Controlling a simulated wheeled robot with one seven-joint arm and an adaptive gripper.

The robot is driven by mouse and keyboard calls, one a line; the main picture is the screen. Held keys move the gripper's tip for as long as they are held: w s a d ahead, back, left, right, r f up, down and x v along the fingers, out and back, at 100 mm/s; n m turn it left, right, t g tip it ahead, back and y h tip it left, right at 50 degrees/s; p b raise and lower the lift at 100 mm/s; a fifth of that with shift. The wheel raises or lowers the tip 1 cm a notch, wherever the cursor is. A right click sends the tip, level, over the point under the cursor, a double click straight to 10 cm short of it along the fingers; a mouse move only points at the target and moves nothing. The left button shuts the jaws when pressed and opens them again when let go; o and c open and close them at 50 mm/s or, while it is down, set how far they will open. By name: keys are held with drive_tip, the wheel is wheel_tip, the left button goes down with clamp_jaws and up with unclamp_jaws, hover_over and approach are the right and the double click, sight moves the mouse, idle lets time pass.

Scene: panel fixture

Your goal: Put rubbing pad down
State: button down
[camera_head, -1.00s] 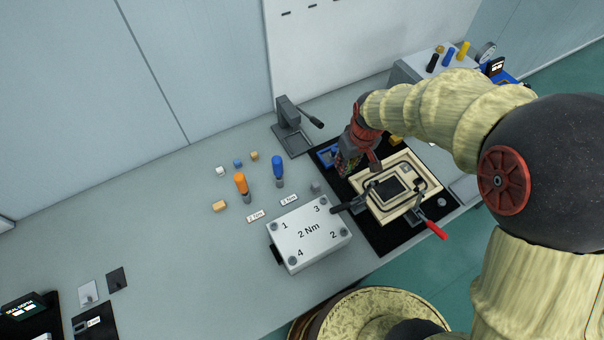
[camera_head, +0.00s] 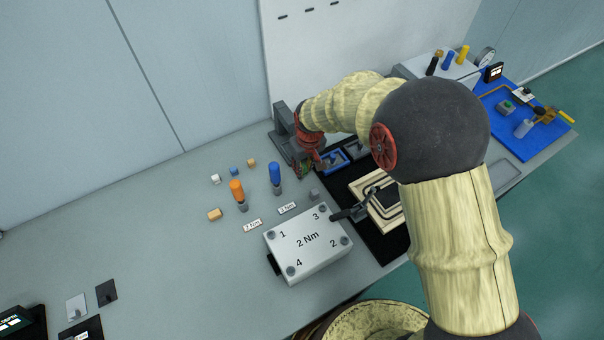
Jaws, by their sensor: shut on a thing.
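My gripper (camera_head: 304,171) is at the front of the grey lever press (camera_head: 281,143), just left of a small blue tray (camera_head: 335,161). It points down, close to the bench, and is shut. The rubbing pad in it is too small and too covered by the fingers to make out. I cannot tell whether it touches the bench or the press base.
A white box marked 2 Nm (camera_head: 308,243) stands in front of my gripper. An orange-handled driver (camera_head: 237,190) and a blue-handled driver (camera_head: 275,174) stand to its left. My arm covers much of the black mat (camera_head: 372,230) and the clamped frame (camera_head: 380,212).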

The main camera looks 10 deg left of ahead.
drive_tip(key=shift+w+a+f+b, duration=0.15)
drive_tip(key=shift+f+b, duration=0.2)
drive_tip(key=shift+f, duration=0.6)
drive_tip(key=shift+a+f+b, duration=0.1)
drive_tip(key=shift+f+b, duration=0.25)
drive_tip(key=shift+f, duration=0.55)
drive_tip(key=shift+f, duration=0.15)
drive_tip(key=c, duration=1.6)
unclamp_jaws()
drive_tip(key=shift+c, duration=0.2)
